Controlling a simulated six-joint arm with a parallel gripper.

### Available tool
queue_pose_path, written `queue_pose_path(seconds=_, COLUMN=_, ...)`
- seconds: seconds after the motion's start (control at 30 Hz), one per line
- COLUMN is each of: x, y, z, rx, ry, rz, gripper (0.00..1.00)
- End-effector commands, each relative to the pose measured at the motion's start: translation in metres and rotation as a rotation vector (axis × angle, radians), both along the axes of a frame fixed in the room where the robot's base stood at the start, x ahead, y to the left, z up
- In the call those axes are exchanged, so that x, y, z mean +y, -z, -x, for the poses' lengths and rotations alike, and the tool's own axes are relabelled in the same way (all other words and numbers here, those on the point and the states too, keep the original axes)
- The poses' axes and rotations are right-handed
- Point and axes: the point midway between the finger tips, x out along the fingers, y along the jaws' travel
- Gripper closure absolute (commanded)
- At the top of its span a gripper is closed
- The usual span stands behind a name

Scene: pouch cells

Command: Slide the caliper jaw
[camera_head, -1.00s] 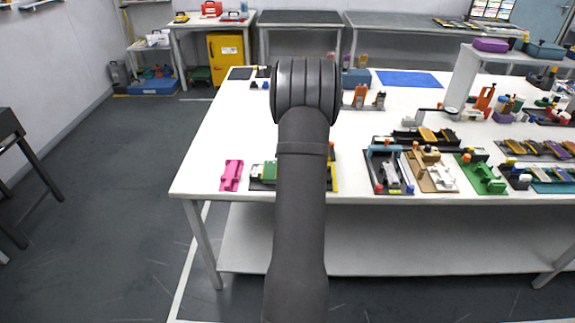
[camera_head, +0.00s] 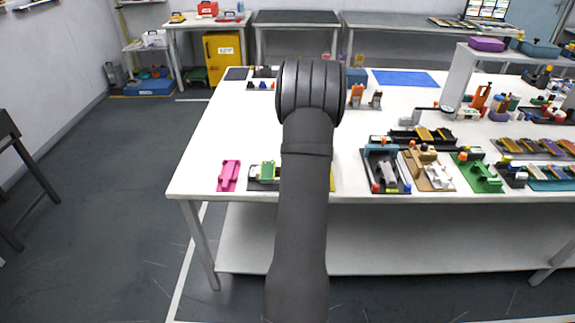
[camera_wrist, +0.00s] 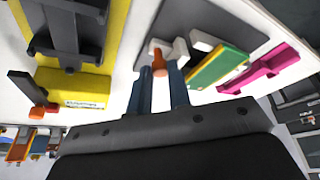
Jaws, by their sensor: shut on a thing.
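In the wrist view, the two blue-grey fingers of my gripper (camera_wrist: 159,84) reach toward a small white piece (camera_wrist: 149,53) with an orange knob (camera_wrist: 158,63). The orange knob sits between the fingertips, and the gripper is shut on it. The white piece appears to be the sliding jaw, but its outline is partly hidden by the fingers. Beside it, a green block with a yellow edge (camera_wrist: 220,66) lies on a dark plate (camera_wrist: 222,20). In the head view, the green block (camera_head: 268,169) shows left of my arm, and the gripper is hidden behind the arm.
A pink part (camera_head: 228,176) lies left of the dark plate. A yellow base with a dark fixture (camera_wrist: 81,82) stands close on the other side. Several fixtures, including a green one (camera_head: 482,177), crowd the table's right. The white tabletop (camera_head: 215,137) is clear behind the pink part.

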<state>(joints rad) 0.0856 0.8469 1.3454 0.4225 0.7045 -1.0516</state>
Motion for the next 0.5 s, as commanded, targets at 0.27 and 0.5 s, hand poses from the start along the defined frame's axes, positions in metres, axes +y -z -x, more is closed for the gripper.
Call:
queue_pose_path(seconds=0.27, x=-0.0015, y=-0.0003, z=-0.0004, rx=-0.002, ry=0.001, rz=0.002, gripper=0.73)
queue_pose_path(seconds=0.5, x=-0.0012, y=-0.0015, z=0.0, rx=-0.002, ry=0.001, rz=0.002, gripper=0.73)
